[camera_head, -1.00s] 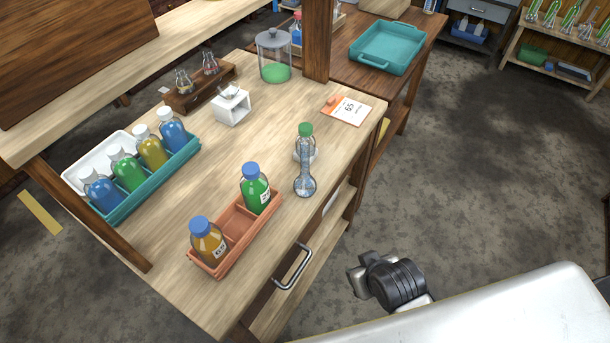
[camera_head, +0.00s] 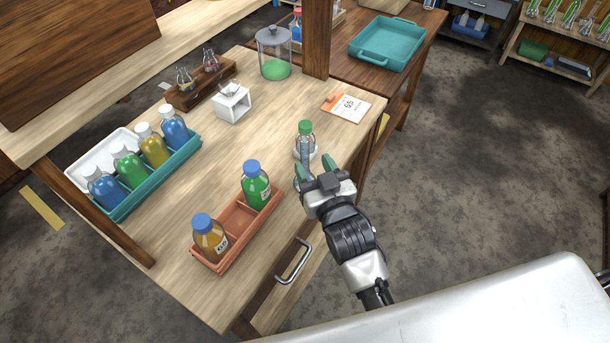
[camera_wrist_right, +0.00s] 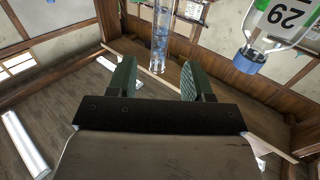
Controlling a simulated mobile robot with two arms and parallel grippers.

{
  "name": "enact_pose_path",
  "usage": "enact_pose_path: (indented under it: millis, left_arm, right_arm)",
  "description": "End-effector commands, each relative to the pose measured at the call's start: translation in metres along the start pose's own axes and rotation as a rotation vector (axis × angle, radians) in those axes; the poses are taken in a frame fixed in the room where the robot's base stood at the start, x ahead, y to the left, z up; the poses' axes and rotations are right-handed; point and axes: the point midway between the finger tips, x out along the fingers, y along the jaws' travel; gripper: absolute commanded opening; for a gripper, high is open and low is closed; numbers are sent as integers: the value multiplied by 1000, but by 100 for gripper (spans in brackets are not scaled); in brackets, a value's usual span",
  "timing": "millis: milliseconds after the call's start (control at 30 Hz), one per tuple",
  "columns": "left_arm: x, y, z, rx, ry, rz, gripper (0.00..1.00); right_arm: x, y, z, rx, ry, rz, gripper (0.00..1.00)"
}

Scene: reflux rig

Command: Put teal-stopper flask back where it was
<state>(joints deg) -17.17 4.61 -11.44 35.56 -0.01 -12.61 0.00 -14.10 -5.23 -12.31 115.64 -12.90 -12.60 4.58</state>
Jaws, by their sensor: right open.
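The flask with the green-teal stopper (camera_head: 305,134) stands upright on the wooden bench near its right edge. It is clear with a long neck, and my gripper hides its lower part in the head view. My right gripper (camera_head: 316,168) is at the flask, on the side nearer me. In the right wrist view the open fingers (camera_wrist_right: 158,76) have the flask's clear glass (camera_wrist_right: 161,40) between and beyond them, with gaps on both sides. My left gripper is not in view.
An orange rack (camera_head: 223,262) holds a green bottle (camera_head: 256,190) and an amber bottle (camera_head: 210,240), with an empty middle compartment. A teal rack (camera_head: 150,184) holds several bottles. A white stand (camera_head: 233,106), a lidded jar (camera_head: 274,55) and a card (camera_head: 347,106) are farther back.

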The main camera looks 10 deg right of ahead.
Motion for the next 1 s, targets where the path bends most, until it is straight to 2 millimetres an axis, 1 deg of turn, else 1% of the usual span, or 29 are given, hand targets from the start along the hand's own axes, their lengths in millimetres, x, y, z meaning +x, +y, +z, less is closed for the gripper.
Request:
enact_pose_path:
  millis: [33,100,300,467,600,700,900,967,1000]
  left_arm:
    - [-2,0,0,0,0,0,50]
    - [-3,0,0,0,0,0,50]
    - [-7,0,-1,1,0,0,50]
    - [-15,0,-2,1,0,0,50]
    - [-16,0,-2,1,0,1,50]
    - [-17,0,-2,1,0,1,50]
    - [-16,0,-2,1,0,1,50]
    - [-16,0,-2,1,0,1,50]
    - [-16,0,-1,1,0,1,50]
  right_arm:
    - [8,0,-1,0,1,0,51]
    - [16,0,-1,0,-1,0,51]
    - [30,0,-1,1,-2,1,51]
    - [53,1,-1,2,-2,1,51]
    - [69,1,0,1,-2,0,51]
    - [74,1,1,1,-2,0,51]
    - [74,1,2,1,-2,0,51]
    - [74,1,2,1,-3,0,43]
    - [74,1,2,1,-3,0,37]
